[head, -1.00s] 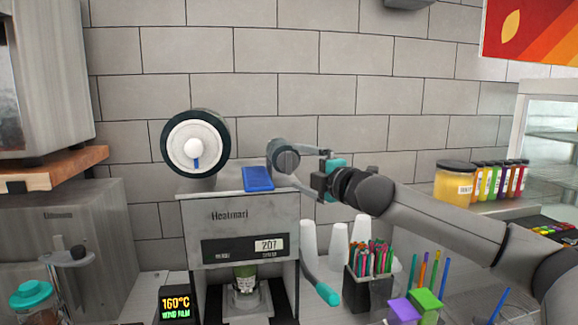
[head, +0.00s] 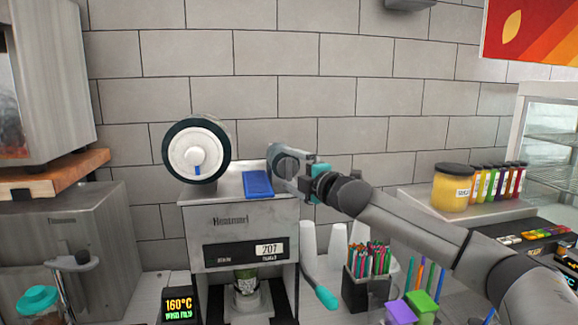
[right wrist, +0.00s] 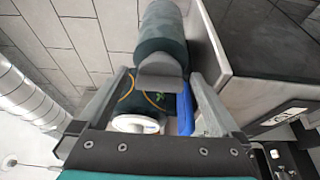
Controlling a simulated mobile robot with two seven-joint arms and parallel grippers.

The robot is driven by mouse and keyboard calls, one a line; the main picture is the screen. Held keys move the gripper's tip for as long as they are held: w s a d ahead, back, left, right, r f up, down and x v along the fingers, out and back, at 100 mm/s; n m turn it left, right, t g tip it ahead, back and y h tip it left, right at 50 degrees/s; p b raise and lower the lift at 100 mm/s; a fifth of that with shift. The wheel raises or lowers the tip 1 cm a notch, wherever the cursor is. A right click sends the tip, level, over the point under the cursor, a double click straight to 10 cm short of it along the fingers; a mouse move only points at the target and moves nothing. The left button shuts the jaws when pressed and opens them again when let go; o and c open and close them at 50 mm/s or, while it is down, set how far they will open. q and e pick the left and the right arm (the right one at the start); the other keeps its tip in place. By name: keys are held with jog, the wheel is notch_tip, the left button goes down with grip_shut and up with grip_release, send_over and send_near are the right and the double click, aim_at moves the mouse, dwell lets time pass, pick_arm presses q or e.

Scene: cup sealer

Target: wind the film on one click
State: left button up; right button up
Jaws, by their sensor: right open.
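The cup sealer (head: 238,222) stands at centre left. A dark film roll with a white face (head: 196,152) and blue mark sits at its upper left. My right gripper (head: 280,164) is open at the sealer's upper right; its fingers hide much of what lies behind. In the right wrist view, a grey tab-like knob (right wrist: 161,72) on a dark cylinder (right wrist: 162,35) lies between the spread fingers (right wrist: 158,95). I cannot tell whether they touch it. A white ring (right wrist: 135,123) shows beyond. The small display (head: 179,308) reads 160°C, with a line like "wind film". My left gripper is out of view.
A blue pad (head: 258,184) lies on the sealer top, close to my fingers. A teal-handled lever (head: 326,296) hangs at its right. A patterned cup (head: 245,282) sits inside the sealer. White cups (head: 338,240) and a straw holder (head: 355,290) stand below my arm.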

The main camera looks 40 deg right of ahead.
jog(key=shift+w+a, duration=0.1)
jog(key=shift+w, duration=0.2)
jog(key=c, duration=1.4)
